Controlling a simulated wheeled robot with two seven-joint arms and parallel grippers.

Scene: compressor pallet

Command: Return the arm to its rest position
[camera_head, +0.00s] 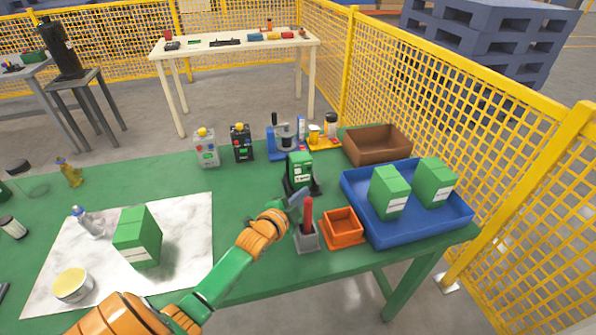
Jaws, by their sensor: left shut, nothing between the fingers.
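My left arm, orange and green, reaches in from the bottom left over the green table (240,193). My left gripper (300,199) is shut and empty. It is small in the picture, close to a grey holder (306,240) with a red-handled tool (308,215) upright in it, and in front of a small green box (299,167) on a black stand. I cannot tell whether it touches either. My right gripper is not in view.
A blue tray (452,224) with two green boxes, an orange bin (342,241) and a brown bin (377,157) stand on the right. A green box (137,237) stands on a marbled sheet (190,225) at left. Yellow mesh fencing (440,110) runs along the right.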

